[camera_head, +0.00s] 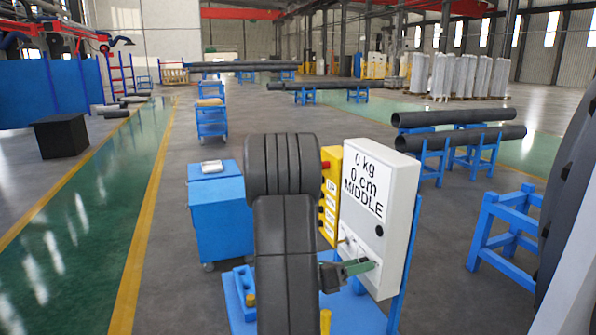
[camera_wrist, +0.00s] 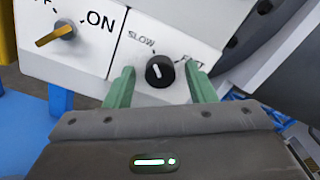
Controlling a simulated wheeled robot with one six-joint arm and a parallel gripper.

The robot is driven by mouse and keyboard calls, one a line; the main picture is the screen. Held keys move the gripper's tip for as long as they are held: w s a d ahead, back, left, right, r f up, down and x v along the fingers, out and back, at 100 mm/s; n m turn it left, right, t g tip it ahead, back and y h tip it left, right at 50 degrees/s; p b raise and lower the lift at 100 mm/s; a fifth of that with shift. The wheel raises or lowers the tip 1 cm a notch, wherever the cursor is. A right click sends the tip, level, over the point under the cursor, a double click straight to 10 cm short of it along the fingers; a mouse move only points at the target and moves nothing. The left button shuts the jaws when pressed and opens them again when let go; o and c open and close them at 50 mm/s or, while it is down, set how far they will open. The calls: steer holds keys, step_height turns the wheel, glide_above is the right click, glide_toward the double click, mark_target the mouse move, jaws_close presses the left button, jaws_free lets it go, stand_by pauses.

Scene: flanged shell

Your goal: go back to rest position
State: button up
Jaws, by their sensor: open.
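My gripper (camera_head: 352,268) is at the lower front of a white control box (camera_head: 400,178) in the head view; my dark arm hides part of the area. In the wrist view, the green fingers of my gripper (camera_wrist: 160,72) are apart, one on each side of a black speed knob (camera_wrist: 160,73). The knob sits between the labels SLOW and FAST, the latter partly covered by the right finger. I cannot tell whether the fingers touch it. The box's sign (camera_head: 366,186) reads 0 kg, 0 cm, MIDDLE.
A yellow panel (camera_head: 330,197) stands beside the control box. A blue cart (camera_head: 218,215) is close on the left. Blue stands (camera_head: 500,232) and dark pipes (camera_head: 460,137) are at the right. A large dark round part (camera_head: 572,190) fills the right edge. Green floor lies left.

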steer(key=shift+a, duration=0.1)
steer(key=b+v, duration=0.3)
steer(key=v, duration=1.1)
steer(key=w+d+m+b, duration=0.2)
steer(key=d+m+b, duration=0.1)
steer(key=d+m, duration=0.3)
steer(key=w+d+m+b, duration=0.2)
steer(key=d+m+b, duration=0.2)
steer(key=d+m, duration=0.3)
steer(key=shift+w+d+m, duration=0.2)
steer(key=shift+w+m, duration=0.2)
steer(key=shift+m, duration=0.2)
stand_by(0.3)
steer(key=shift+r, duration=0.1)
stand_by(0.4)
